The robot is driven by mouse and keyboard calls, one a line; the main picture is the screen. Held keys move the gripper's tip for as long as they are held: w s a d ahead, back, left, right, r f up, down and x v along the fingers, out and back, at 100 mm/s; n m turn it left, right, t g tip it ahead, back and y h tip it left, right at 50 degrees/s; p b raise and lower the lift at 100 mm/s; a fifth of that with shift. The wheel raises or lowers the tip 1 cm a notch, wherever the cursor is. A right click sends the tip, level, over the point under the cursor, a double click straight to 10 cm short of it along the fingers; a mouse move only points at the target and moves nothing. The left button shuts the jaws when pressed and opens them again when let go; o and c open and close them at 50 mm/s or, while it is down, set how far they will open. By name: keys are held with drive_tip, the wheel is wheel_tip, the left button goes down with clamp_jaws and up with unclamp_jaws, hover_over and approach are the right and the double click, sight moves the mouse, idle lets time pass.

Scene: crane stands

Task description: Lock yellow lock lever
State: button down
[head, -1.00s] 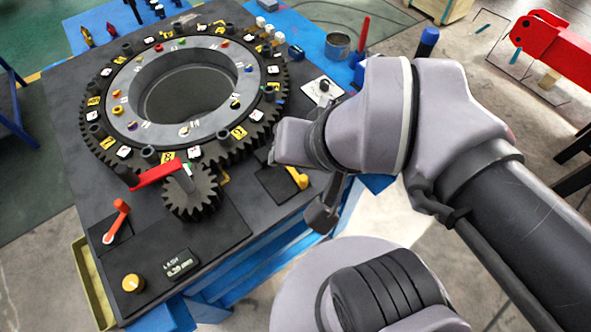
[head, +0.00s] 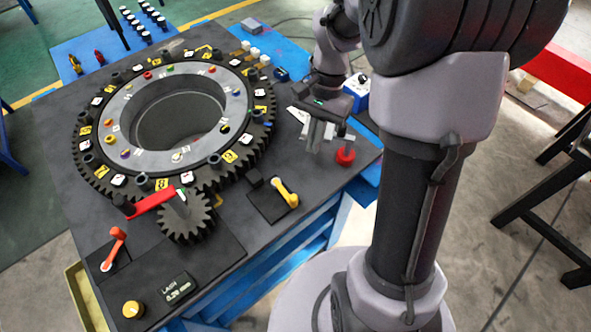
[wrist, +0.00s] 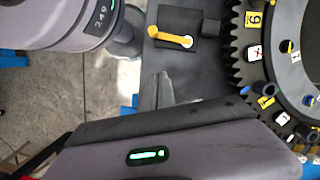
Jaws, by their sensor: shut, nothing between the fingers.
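The yellow lock lever (head: 286,193) lies slantwise on a dark square plate (head: 266,208) near the table's front right edge, right of the small gear. In the wrist view the yellow lever (wrist: 170,38) shows near the top, with a pale round spot at its right end. My gripper (head: 318,138) is shut and empty, pointing down above the table behind and to the right of the lever, apart from it. In the wrist view my gripper's fingers (wrist: 160,88) show below the lever plate. Whether the lever is locked cannot be told.
The large toothed ring (head: 90,175) fills the table's left and middle. An orange lever (head: 115,245) stands at front left. A red knob (head: 346,156) stands close to the right of my gripper.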

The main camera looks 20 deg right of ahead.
drive_tip(key=b, duration=0.5)
approach(284, 190)
drive_tip(key=d+f, duration=0.1)
drive_tip(key=s+d+f, duration=0.1)
drive_tip(key=d+f, duration=0.1)
drive_tip(key=s+d+f, duration=0.1)
drive_tip(key=f, duration=0.1)
drive_tip(key=shift+d+f, duration=0.1)
drive_tip(key=shift+d, duration=0.15)
drive_tip(key=s+a, duration=0.1)
drive_tip(key=s+a+b, duration=0.1)
drive_tip(key=a, duration=0.1)
drive_tip(key=shift+s+a, duration=0.1)
drive_tip(key=shift+a, duration=0.05)
